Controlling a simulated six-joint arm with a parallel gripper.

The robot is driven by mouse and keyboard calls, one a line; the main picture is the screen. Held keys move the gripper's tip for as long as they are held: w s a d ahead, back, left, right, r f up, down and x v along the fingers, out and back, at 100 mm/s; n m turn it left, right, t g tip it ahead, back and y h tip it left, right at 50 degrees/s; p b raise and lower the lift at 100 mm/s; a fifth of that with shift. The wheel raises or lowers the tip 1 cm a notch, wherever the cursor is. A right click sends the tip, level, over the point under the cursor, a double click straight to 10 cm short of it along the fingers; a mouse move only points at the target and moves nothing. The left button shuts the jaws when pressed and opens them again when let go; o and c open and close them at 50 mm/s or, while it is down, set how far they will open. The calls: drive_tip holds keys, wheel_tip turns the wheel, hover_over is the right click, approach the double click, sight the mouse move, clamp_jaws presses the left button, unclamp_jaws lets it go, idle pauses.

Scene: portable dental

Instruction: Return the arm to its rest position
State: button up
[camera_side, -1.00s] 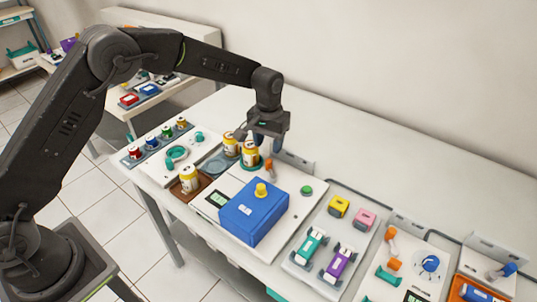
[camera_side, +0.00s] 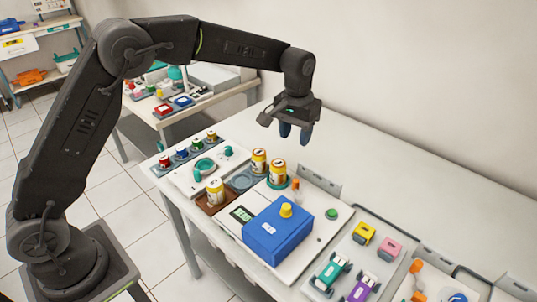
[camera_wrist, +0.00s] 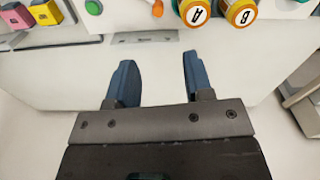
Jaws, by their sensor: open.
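My gripper (camera_side: 294,132) is open and empty, raised above the back part of the white table, behind two yellow-and-white jars. In the wrist view its two blue fingers (camera_wrist: 157,80) stand apart with only bare table between them. The jar marked A shows in the wrist view (camera_wrist: 195,12), beside the jar marked B (camera_wrist: 240,12). In the side view the two jars (camera_side: 259,161) and (camera_side: 277,172) stand upright below and left of my gripper, apart from it.
A blue box (camera_side: 277,232) with a yellow knob sits on a white panel. A third jar (camera_side: 215,192) stands on a brown pad. Small colored jars (camera_side: 182,153) line a tray at the left. The table's back strip (camera_side: 400,180) is clear.

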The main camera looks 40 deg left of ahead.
drive_tip(key=s+a+r+t, duration=0.1)
drive_tip(key=s+a+r, duration=0.1)
drive_tip(key=s+r, duration=0.5)
drive_tip(key=s+a+r+t, duration=0.25)
drive_tip(key=s+r, duration=0.35)
drive_tip(key=s, duration=0.3)
drive_tip(key=s+a+f+m+t, duration=0.1)
drive_tip(key=s+a+f+t, duration=0.1)
drive_tip(key=s, duration=1.4)
drive_tip(key=shift+a+f+m, duration=0.15)
drive_tip(key=shift+f+m, duration=0.15)
drive_tip(key=shift+f, duration=0.3)
drive_tip(key=shift+w, duration=0.1)
